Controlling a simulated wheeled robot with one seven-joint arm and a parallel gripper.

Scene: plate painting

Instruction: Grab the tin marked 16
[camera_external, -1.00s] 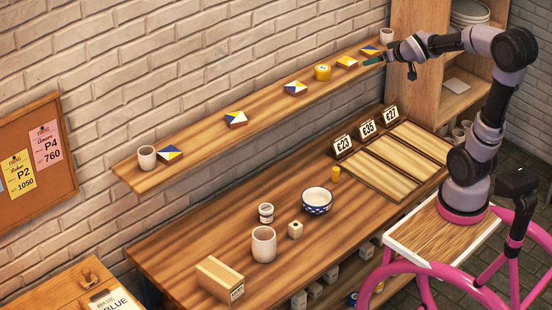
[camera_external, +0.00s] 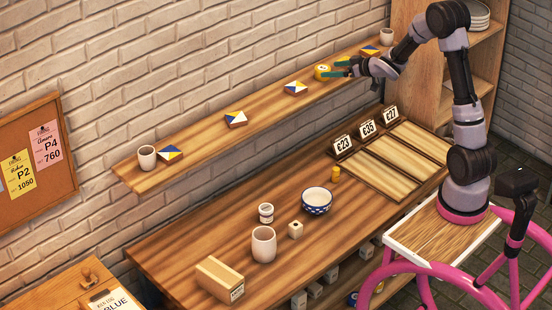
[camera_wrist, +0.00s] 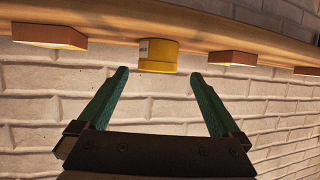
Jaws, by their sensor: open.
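A round yellow tin (camera_external: 321,73) stands on the wall shelf (camera_external: 205,137), between the painted tiles. In the wrist view the yellow tin (camera_wrist: 158,55) is upside down in the picture, with a small pale label on its side too small to read. My gripper (camera_external: 341,68) is just right of the tin at shelf height. In the wrist view its two green fingers (camera_wrist: 158,75) are spread apart, with the tin ahead of and between the tips. Nothing is held between them.
Painted tiles (camera_external: 295,88) sit on both sides of the tin. White cups (camera_external: 147,157) stand at the shelf ends.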

